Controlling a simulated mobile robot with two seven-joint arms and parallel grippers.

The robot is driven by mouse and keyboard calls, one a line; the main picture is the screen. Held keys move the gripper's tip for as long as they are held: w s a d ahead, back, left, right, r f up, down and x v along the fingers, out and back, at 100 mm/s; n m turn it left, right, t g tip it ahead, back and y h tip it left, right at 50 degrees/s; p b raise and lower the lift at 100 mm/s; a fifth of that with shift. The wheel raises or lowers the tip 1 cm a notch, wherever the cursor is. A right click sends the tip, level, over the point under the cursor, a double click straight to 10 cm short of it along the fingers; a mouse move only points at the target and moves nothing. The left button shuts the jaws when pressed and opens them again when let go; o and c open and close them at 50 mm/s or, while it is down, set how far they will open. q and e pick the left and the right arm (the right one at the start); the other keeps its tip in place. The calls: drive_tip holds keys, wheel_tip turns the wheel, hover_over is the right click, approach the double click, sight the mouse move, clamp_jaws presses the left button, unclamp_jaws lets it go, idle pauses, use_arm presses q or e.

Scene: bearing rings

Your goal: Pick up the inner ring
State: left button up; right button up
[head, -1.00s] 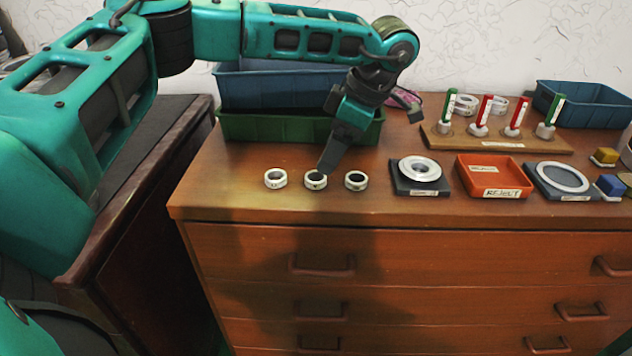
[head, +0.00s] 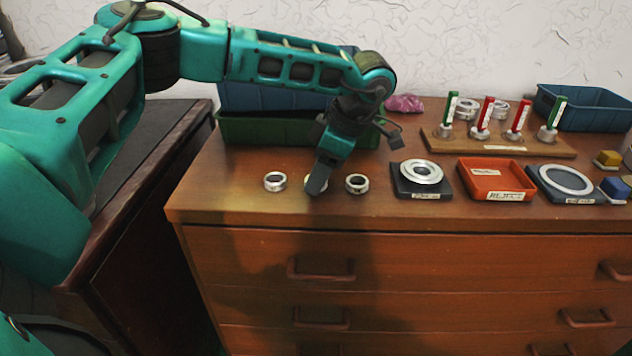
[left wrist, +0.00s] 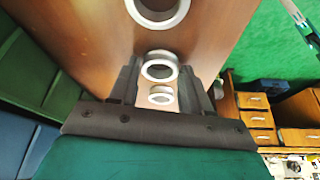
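Three small pale rings with dark bores lie in a row at the left of the dresser top: a left ring (head: 275,181), a middle ring (head: 308,183) and a right ring (head: 357,183). Which one is the inner ring I cannot tell. My left gripper (head: 317,186) points down at the middle ring and hides most of it in the head view. My right gripper is not in view.
Right of the rings are a dark pad (head: 402,190) bearing a silver ring, a red reject tray (head: 497,194) and another pad with a large ring (head: 566,178). Behind stand a green bin (head: 262,130) and a wooden peg board (head: 500,146). The dresser's front edge is close.

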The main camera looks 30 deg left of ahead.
use_arm(q)
drive_tip(key=c, duration=0.6)
